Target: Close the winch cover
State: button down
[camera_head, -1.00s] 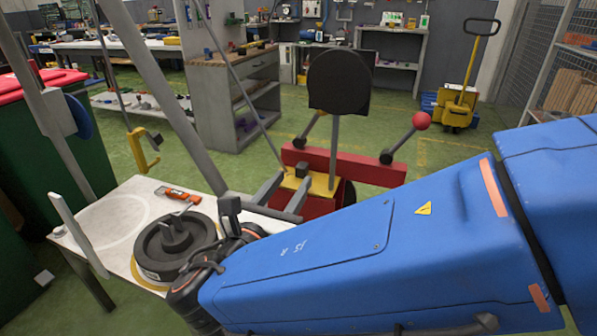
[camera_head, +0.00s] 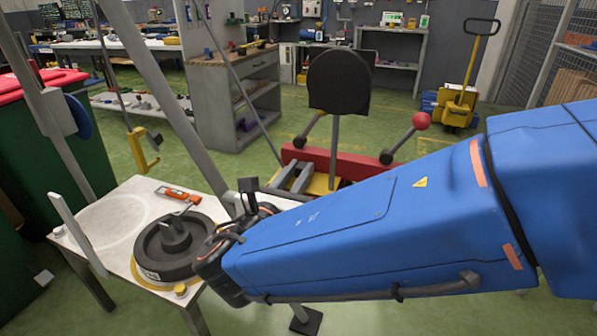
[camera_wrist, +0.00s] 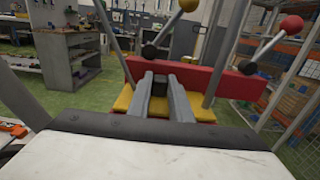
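No part is clearly marked as the winch cover, so I cannot tell which it is. An upright black panel with a rounded top (camera_head: 338,82) stands on a grey post behind a low red beam (camera_head: 370,168) with ball-ended levers. In the head view, my gripper (camera_head: 298,167) shows past my blue arm, its two grey fingers in front of the red beam and over the yellow base (camera_head: 321,184). In the wrist view, my gripper (camera_wrist: 165,76) has its fingers apart with nothing clearly held. The yellow base (camera_wrist: 203,107) and red beam (camera_wrist: 215,82) lie beyond them.
A white table (camera_head: 105,212) at left carries a black drum (camera_head: 172,262) close to my wrist and an orange-handled tool (camera_head: 178,192). Slanting grey poles cross nearby. A grey workbench (camera_head: 238,105) and yellow pallet truck (camera_head: 460,100) stand behind. Open green floor lies between.

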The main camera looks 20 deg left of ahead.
jog(key=shift+f+g, duration=0.1)
jog(key=shift+g, duration=0.2)
jog(key=c, duration=1.6)
grip_release()
jog(key=s, duration=0.5)
jog(key=s+a, duration=0.1)
jog(key=s, duration=1.1)
jog(key=shift+s+a+r, duration=0.1)
jog(key=shift+a+r, duration=0.05)
jog(key=shift+r, duration=0.25)
